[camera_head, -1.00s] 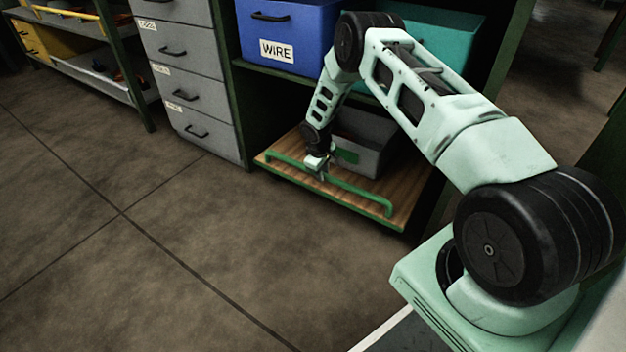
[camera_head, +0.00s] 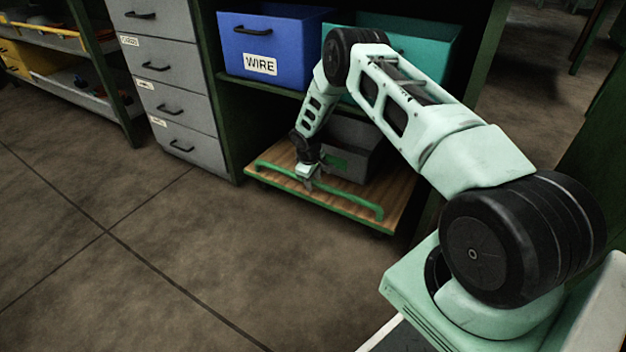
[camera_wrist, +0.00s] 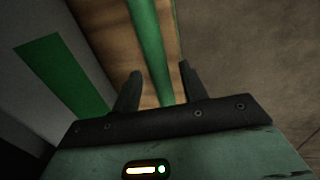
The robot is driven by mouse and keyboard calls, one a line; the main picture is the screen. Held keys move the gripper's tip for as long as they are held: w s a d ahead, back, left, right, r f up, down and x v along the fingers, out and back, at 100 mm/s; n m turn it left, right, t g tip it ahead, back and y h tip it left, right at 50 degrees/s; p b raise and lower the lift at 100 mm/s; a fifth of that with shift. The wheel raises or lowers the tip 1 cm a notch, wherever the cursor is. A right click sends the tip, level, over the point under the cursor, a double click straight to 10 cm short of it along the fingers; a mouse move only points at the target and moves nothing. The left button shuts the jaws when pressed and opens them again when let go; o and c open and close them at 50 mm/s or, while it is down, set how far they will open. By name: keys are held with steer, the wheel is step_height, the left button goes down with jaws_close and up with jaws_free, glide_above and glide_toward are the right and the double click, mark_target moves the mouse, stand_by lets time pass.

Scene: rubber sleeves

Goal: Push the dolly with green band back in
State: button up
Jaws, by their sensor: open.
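The dolly (camera_head: 395,195) is a low wooden platform that juts out from under the shelf, with a green bar handle (camera_head: 350,204) along its front edge. A grey bin (camera_head: 352,138) with a green band (camera_head: 335,161) stands on it. My gripper (camera_head: 308,180) is over the front of the dolly at the bar. In the wrist view my open gripper (camera_wrist: 158,85) has the green bar (camera_wrist: 150,45) running between its two fingers. The wooden top (camera_wrist: 108,35) and the bin's green band (camera_wrist: 63,73) show to the left. Whether a finger touches the bar cannot be told.
Above are a blue WIRE bin (camera_head: 270,45) and a teal bin (camera_head: 425,50) on a shelf. A grey drawer cabinet (camera_head: 168,75) stands just left of the dolly's bay, beside a dark green post. The floor (camera_head: 180,255) in front is clear.

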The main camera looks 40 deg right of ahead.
steer(key=s+a+r+p, duration=0.1)
steer(key=a+r+p, duration=0.2)
steer(key=r, duration=1.4)
steer(key=p, duration=0.4)
steer(key=shift+s+p, duration=0.15)
steer(key=shift+p, duration=0.25)
